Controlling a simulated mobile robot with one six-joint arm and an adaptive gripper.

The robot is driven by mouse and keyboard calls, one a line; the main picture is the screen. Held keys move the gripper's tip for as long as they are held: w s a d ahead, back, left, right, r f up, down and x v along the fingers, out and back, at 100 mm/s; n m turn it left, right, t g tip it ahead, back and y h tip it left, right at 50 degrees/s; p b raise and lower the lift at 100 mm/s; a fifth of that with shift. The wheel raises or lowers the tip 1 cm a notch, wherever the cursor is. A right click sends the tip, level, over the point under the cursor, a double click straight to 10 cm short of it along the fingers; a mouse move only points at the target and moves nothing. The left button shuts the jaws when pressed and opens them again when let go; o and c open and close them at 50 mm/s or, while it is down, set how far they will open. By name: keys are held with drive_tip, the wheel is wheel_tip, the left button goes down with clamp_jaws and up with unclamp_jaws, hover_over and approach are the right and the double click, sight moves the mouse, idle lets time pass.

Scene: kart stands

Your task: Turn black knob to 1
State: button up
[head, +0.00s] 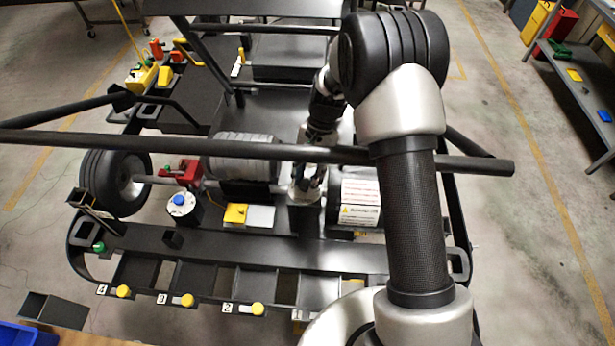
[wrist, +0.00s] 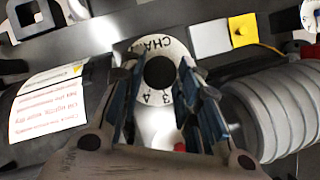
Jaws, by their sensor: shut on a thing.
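The black knob (wrist: 159,73) sits in the middle of a round white dial (wrist: 150,48) in the wrist view. The dial carries black lettering along its upper edge and the digits 3 and 4 below the knob. Its other marks are hidden or unreadable, and I cannot tell where the knob points. My gripper (wrist: 157,88) is shut on the knob, with one blue-padded finger on each side.
A long black bar (head: 130,143) crosses above the kart. Yellow-capped pieces (head: 187,300) line the front edge.

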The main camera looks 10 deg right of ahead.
drive_tip(key=n+h, duration=0.1)
drive_tip(key=n, duration=0.4)
drive_tip(key=shift+w+a+g+h, duration=0.1)
drive_tip(key=shift+a+g+h, duration=0.1)
drive_tip(key=shift+g+h, duration=0.2)
drive_tip(key=shift+n, duration=0.3)
drive_tip(key=o, duration=1.1)
drive_tip(key=shift+c, duration=0.2)
drive_tip(key=v, duration=0.7)
drive_tip(key=shift+r, duration=0.2)
drive_tip(key=shift+w, duration=0.1)
